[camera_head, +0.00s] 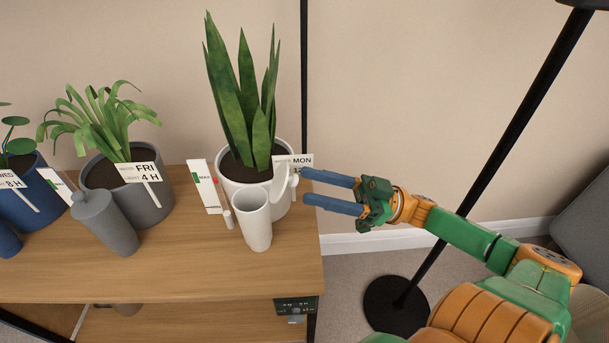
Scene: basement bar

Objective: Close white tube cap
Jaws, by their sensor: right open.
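The white tube (252,222) stands upright near the right end of the wooden table, in front of the white snake-plant pot. Its mouth is open. Its white cap (280,188) is swung up at the tube's right rear side, with a small knob on its right face. My right gripper (305,187) comes in from the right with its two blue fingers apart and nothing between them. The fingertips are just right of the cap and knob; I cannot tell whether they touch. My left gripper is not in view.
A snake plant in a white pot (230,192) stands behind the tube, with label cards beside it. A grey tube (107,224) with its cap shut and a grey pot (160,200) are further left. The table (180,270) is clear in front. A black lamp stands right.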

